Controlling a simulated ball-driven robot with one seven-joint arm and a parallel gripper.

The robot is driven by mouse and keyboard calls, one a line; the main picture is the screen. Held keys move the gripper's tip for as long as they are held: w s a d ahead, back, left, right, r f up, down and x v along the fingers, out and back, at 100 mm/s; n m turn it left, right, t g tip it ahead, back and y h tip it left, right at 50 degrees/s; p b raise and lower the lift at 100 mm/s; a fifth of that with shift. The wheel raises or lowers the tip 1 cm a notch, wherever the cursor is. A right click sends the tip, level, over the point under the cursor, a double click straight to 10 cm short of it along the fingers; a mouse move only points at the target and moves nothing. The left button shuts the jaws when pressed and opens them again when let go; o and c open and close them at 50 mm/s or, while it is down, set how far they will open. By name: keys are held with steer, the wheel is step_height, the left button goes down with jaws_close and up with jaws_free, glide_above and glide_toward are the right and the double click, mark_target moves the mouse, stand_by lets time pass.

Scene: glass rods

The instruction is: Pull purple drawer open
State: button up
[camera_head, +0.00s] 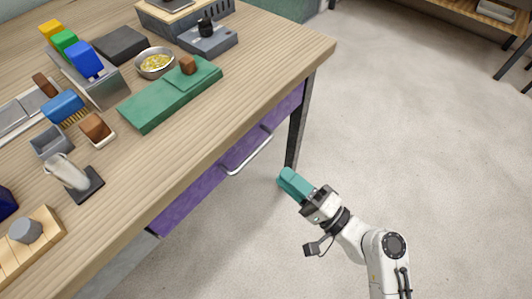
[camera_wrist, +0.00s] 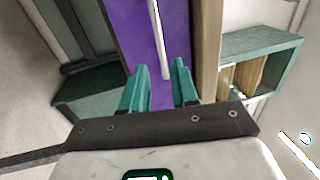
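The purple drawer (camera_head: 190,200) is under the wooden table's front edge, and its front looks flush under the tabletop. Its pale bar handle (camera_head: 250,158) stands out from the front. My gripper (camera_head: 286,180), with teal fingers, is in front of the drawer, to the right of the handle and apart from it in the head view. In the wrist view my gripper's fingers (camera_wrist: 161,70) are spread with nothing gripped. The handle (camera_wrist: 158,35) runs ahead of the gap between them, across the purple drawer front (camera_wrist: 125,30).
The wooden tabletop (camera_head: 215,115) carries a green board (camera_head: 150,108), a bowl (camera_head: 154,63), colored blocks and other small items. A dark table leg (camera_head: 298,125) stands behind my gripper. The floor to the right is clear. A shelf (camera_head: 480,22) stands at the far right.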

mark_target(255, 152)
steer(key=x, duration=1)
steer(key=shift+p, duration=0.35)
steer(key=shift+s, duration=0.1)
jaws_close()
